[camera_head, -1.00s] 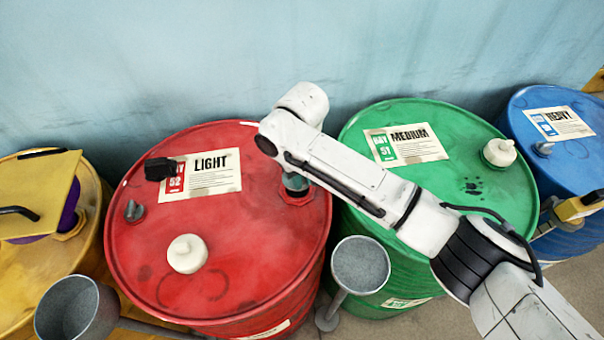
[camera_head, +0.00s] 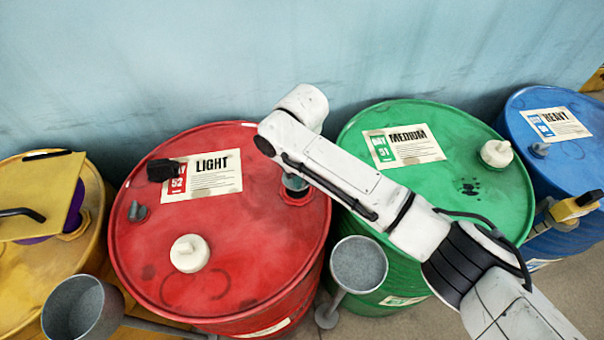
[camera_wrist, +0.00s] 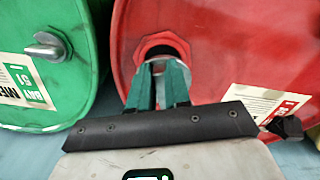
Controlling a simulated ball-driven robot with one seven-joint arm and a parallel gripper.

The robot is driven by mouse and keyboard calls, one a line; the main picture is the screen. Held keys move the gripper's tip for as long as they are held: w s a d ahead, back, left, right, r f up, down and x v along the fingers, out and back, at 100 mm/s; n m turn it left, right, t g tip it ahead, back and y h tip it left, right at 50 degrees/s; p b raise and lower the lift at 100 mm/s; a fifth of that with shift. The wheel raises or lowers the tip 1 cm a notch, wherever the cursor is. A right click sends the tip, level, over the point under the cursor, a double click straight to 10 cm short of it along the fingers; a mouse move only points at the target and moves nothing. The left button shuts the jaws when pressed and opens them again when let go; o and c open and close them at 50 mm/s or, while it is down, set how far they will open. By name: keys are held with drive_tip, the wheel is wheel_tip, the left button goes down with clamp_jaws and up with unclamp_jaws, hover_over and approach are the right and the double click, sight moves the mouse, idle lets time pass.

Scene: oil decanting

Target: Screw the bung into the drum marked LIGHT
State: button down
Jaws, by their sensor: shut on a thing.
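The red drum marked LIGHT (camera_head: 240,262) stands in the middle left of the head view. Its octagonal bung hole (camera_wrist: 162,43) has a dark opening in the wrist view. My gripper (camera_wrist: 159,80) has teal fingers pointing at this hole, shut on a small grey piece, apparently the bung (camera_wrist: 160,88). The fingers hide most of the bung, and I cannot tell whether it is seated in the hole or just above it. In the head view my gripper (camera_head: 295,183) is mostly behind my arm, at the right side of the drum's lid.
A white cap (camera_head: 189,253), a grey fitting (camera_head: 138,211) and a black block (camera_head: 162,170) sit on the red lid. A green MEDIUM drum (camera_head: 400,180) stands close on the right, a yellow drum (camera_head: 85,250) on the left. Grey funnel-shaped cups (camera_head: 359,264) stand in front.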

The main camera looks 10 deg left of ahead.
drive_tip(key=shift+f+b, duration=0.65)
drive_tip(key=shift+f, duration=0.45)
drive_tip(key=shift+f, duration=0.35)
drive_tip(key=shift+f+b, duration=0.6)
drive_tip(key=shift+f, duration=0.15)
